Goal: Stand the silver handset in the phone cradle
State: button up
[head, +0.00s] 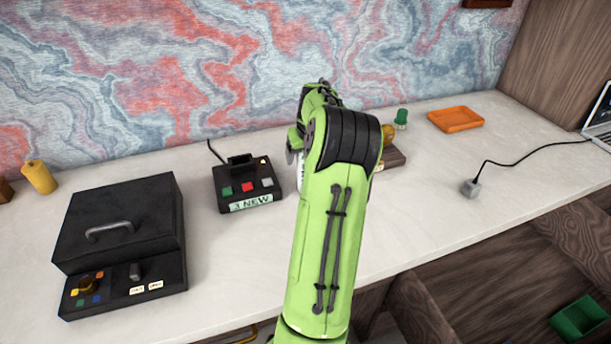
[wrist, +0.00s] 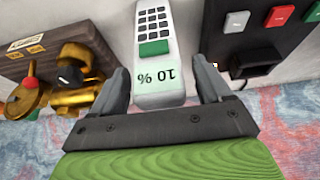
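The silver handset (wrist: 154,62) lies on the desk in the wrist view, with a dark keypad, a green key and a green screen reading "10 %". My gripper (wrist: 162,85) is open, its fingers on either side of the handset's screen end with gaps showing on both sides. My arm hides the gripper and most of the handset in the head view.
A wooden stand (head: 392,158) with brass parts is right of my arm, close beside the handset in the wrist view (wrist: 40,55). A large black box (head: 118,225) stands left. An orange tray (head: 456,119) and a grey plug with cable (head: 471,188) are right.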

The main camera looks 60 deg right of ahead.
grip_shut()
notch_tip(320, 180, up, 10)
jog(key=p, duration=0.4)
jog(key=shift+r, duration=0.1)
dwell(0.3)
